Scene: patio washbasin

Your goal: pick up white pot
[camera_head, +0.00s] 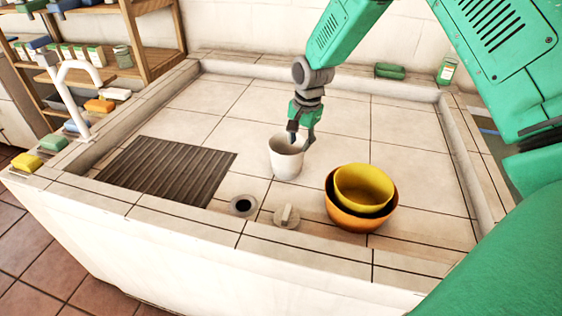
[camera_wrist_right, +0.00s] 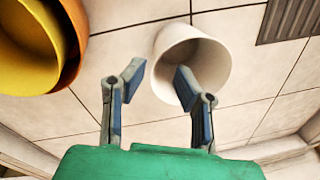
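The white pot (camera_head: 286,160) stands upright on the tiled basin floor in the head view, near the middle. My right gripper (camera_head: 300,138) reaches down from above at the pot's rim. In the right wrist view the white pot (camera_wrist_right: 207,62) shows its open mouth. My right gripper (camera_wrist_right: 157,70) is open there, with one finger at or inside the pot's mouth and the other outside its wall. I cannot tell whether either finger touches the wall. My left gripper is not in view.
A yellow bowl (camera_head: 363,186) sits inside an orange bowl (camera_head: 345,215) just right of the pot. A dark slatted mat (camera_head: 165,170) lies to the left. A drain hole (camera_head: 243,206) and a plug (camera_head: 287,217) are in front. The basin floor behind the pot is clear.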

